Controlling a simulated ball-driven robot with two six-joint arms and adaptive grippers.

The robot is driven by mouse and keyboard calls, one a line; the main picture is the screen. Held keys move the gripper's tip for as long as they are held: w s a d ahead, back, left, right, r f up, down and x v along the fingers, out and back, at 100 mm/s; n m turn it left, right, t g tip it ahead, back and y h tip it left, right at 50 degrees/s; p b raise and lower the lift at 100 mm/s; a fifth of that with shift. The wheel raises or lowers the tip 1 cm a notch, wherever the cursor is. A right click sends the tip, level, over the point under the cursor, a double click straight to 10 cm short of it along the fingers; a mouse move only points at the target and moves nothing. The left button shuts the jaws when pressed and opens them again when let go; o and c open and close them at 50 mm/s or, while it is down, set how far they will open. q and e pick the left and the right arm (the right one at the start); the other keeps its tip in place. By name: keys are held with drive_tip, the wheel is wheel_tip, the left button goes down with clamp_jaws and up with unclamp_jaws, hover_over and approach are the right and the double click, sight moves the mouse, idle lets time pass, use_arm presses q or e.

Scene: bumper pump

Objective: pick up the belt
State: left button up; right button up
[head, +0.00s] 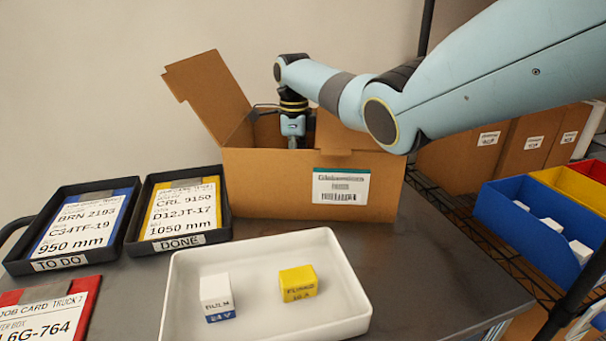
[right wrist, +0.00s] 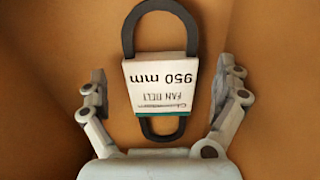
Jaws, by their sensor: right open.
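The belt (right wrist: 160,28) is a black loop in a white sleeve (right wrist: 160,82) that reads "FAN BELT" and "950 mm". It lies on the floor of the open cardboard box (head: 260,185); the box walls hide it in the head view. My right gripper (right wrist: 161,85) is open inside the box, its fingers on either side of the sleeve with gaps between. In the head view the right arm reaches down into the box and its fingertips are hidden. My left gripper is not in view.
A white tray (head: 345,325) with a white-and-blue block (head: 217,297) and a yellow block (head: 299,283) stands in front of the box. Black TO DO (head: 20,268) and DONE (head: 150,247) trays hold cards at left.

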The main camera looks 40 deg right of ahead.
drive_tip(key=shift+f, duration=0.35)
drive_tip(key=c, duration=1.5)
wheel_tip(320, 180, up, 10)
drive_tip(key=shift+r+p, duration=0.1)
drive_tip(key=shift+p, duration=0.55)
